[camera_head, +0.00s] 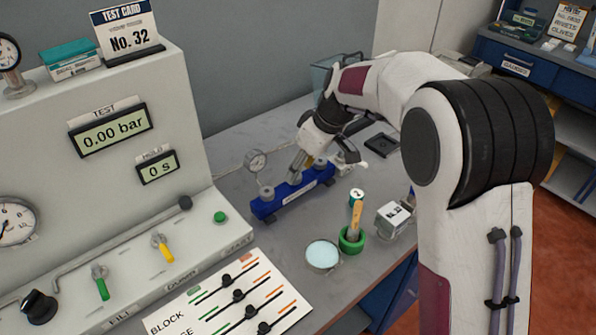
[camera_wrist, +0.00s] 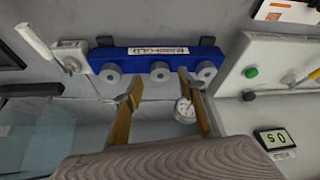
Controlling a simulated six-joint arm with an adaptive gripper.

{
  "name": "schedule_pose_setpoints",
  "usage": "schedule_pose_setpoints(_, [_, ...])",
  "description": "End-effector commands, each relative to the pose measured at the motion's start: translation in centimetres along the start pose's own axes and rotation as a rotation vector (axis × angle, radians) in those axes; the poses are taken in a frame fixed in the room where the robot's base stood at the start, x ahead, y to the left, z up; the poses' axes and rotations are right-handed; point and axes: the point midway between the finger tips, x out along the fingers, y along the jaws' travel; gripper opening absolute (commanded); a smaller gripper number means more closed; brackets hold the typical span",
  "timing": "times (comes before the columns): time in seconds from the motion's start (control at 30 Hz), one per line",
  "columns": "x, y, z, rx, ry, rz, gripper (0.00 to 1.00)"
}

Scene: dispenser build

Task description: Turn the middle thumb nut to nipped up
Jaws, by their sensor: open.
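The blue manifold block (camera_head: 265,208) lies on the grey bench, and it spans the top of the wrist view (camera_wrist: 135,60). Three round grey thumb nuts stand in a row along it. The middle thumb nut (camera_wrist: 160,71) appears between my two fingertips in the wrist view, with a gap on each side. The left nut (camera_wrist: 110,75) and right nut (camera_wrist: 206,71) lie outside the fingers. My gripper (camera_wrist: 160,78) is open and empty. In the head view my gripper (camera_head: 297,168) points down at the block's middle and partly hides it and its far end.
A pressure gauge (camera_head: 256,160) stands behind the block. A green cup (camera_head: 351,240) with a wooden-handled tool, a round pale dish (camera_head: 322,255) and a grey box (camera_head: 393,217) sit in front. The test console (camera_head: 150,215) stands at left, its display reading 0.00 bar.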

Motion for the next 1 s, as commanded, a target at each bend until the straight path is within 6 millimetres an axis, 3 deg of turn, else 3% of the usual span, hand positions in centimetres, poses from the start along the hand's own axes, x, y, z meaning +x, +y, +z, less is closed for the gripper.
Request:
schedule_pose_setpoints(0.2, [1.9,0.0,0.0,-0.001,-0.001,0.000,0.41])
schedule_pose_setpoints(0.6, [2.4,0.0,0.0,0.000,0.000,0.000,0.41])
schedule_pose_setpoints(0.63, [2.4,0.0,0.0,0.000,0.000,0.000,0.38])
schedule_pose_setpoints(0.77, [2.4,0.0,0.0,0.000,0.000,0.000,0.04])
schedule_pose_setpoints(1.0, [2.3,0.0,0.0,0.002,0.000,0.001,0.02])
